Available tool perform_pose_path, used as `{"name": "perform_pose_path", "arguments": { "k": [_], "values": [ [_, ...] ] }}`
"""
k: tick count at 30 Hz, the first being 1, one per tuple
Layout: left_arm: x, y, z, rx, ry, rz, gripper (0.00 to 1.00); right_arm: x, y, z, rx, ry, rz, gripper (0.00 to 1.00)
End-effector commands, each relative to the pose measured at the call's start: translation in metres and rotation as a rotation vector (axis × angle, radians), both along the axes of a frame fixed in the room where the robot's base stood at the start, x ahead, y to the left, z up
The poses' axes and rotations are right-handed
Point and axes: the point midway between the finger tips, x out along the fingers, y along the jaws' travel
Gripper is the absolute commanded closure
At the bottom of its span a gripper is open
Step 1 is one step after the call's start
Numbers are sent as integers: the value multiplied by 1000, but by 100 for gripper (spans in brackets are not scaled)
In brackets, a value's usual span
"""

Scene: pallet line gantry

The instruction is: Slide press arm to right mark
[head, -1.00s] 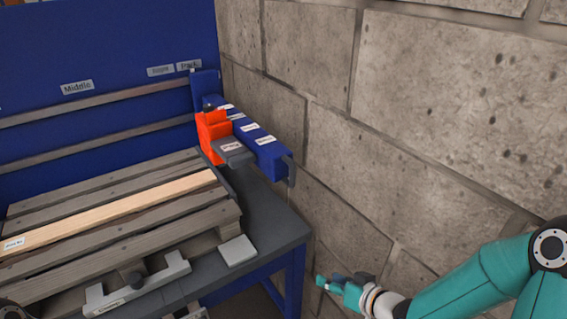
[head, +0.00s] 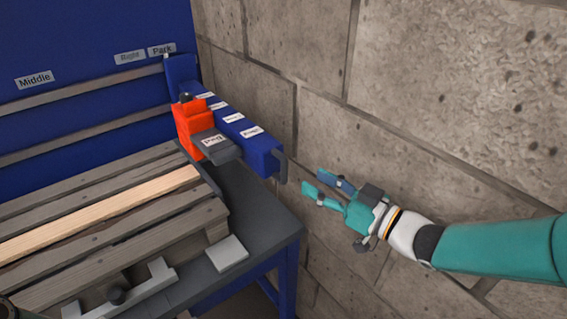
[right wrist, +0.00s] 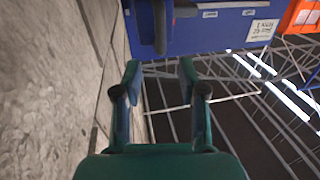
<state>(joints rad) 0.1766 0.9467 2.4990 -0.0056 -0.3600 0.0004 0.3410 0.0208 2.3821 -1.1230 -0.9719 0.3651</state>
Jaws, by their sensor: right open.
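The blue press arm (head: 235,128) juts out from the blue back panel, near the Park label (head: 161,49). It carries an orange-red block (head: 193,122) with a dark knob and a grey labelled plate (head: 215,144). A dark handle (head: 281,166) hangs at its free end. The Right label (head: 130,57) is just left of Park. My right gripper (head: 321,189) is open and empty, right of the handle and apart from it. In the right wrist view the dark handle (right wrist: 160,28) is ahead of the open fingers (right wrist: 158,72). My left gripper is not in view.
A stone wall (head: 440,90) stands close on the right. A wooden pallet (head: 110,210) lies on the grey table (head: 255,210), with a grey clamp bar (head: 130,290) in front. Two rails (head: 90,102) cross the blue panel. The Middle label (head: 34,80) is further left.

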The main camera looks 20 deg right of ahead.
Motion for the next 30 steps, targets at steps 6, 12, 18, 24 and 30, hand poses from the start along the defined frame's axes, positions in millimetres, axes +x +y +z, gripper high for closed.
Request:
{"name": "perform_pose_path", "arguments": {
  "k": [6,12,18,24,30],
  "values": [
    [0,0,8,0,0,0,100,42,28,1,1,3,8,59],
    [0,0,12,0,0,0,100,68,43,0,0,2,3,59],
    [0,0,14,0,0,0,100,79,49,0,0,1,2,59],
    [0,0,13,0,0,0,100,81,50,-1,-1,1,2,59],
    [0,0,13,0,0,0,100,81,50,0,-1,1,3,77]
  ]
}}
